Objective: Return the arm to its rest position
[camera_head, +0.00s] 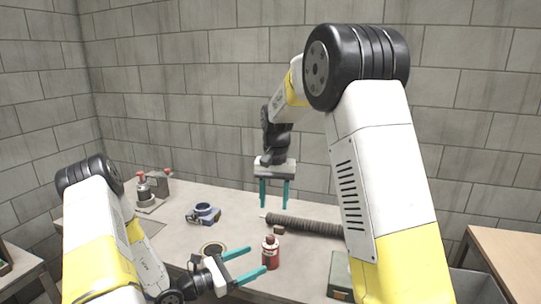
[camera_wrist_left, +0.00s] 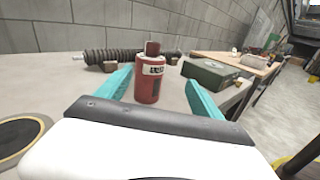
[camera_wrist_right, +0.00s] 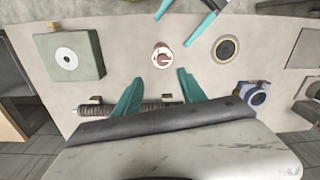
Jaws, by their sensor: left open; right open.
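A dark ribbed mesh tube (camera_head: 305,226) lies across the table behind the red bottle, and it also shows in the left wrist view (camera_wrist_left: 115,56). My left gripper (camera_head: 257,262) is open low over the front of the table, its teal fingers pointing at the red bottle (camera_head: 270,253). In the left wrist view the bottle (camera_wrist_left: 151,80) stands upright between the finger directions; I cannot tell whether they touch it. My right gripper (camera_head: 273,194) is open and empty, pointing down above the table near the tube's left end. In the right wrist view the tube (camera_wrist_right: 150,107) passes beyond its fingers.
A blue clamp-like part (camera_head: 204,214) and a round dark-rimmed disc (camera_head: 213,248) lie on the table (camera_head: 190,239). A green box (camera_head: 340,277) is at the front right. A red-topped device (camera_head: 146,193) stands at the back left. A wooden table (camera_head: 512,262) is at the right.

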